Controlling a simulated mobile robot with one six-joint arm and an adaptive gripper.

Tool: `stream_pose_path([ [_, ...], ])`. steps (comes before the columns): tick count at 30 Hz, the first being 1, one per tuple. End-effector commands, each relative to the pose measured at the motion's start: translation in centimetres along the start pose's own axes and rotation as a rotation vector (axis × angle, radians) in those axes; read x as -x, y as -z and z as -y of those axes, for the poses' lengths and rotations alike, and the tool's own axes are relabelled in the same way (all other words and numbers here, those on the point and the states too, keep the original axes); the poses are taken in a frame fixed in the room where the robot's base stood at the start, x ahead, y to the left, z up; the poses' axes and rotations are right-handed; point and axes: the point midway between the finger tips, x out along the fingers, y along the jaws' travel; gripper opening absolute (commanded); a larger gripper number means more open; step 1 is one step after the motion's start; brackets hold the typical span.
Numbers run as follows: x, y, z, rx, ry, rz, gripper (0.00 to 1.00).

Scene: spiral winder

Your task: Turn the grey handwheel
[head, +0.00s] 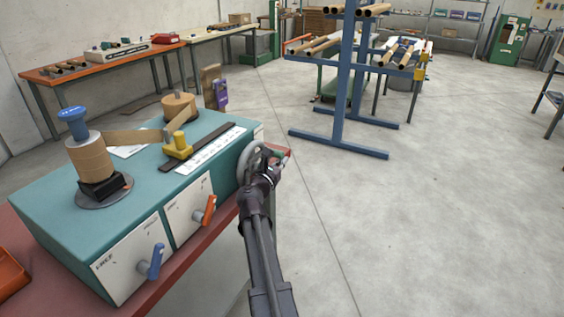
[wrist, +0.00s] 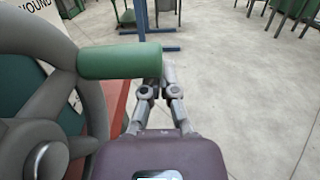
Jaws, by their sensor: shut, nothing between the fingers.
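The grey handwheel (head: 243,160) is on the right end of the teal winder. In the wrist view its rim (wrist: 93,105), spokes and hub fill the left side. A green cylindrical handle (wrist: 112,62) sticks out sideways from the rim. My gripper (wrist: 160,82) is shut with nothing between its fingers. Its fingers are close to the free right end of the handle, and their tips are partly hidden behind it. I cannot tell whether they touch. In the head view my gripper (head: 279,164) is just right of the wheel and covers part of it.
The teal winder (head: 60,215) stands on a red bench and carries a cardboard spool (head: 90,158), a yellow guide (head: 177,147), an orange lever (head: 209,210) and a blue lever (head: 155,262). A blue rack (head: 345,100) with tubes stands behind. The floor to the right is clear.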

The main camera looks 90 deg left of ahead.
Motion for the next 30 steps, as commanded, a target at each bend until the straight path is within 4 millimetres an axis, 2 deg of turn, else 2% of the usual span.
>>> stream_pose_path([
  [13,-0.4,0.7,0.1,0.000,0.002,0.000,0.00],
  [26,-2.2,4.0,0.2,0.001,0.007,0.000,0.00],
  [30,0.7,4.2,0.3,0.000,0.003,0.000,0.00],
])
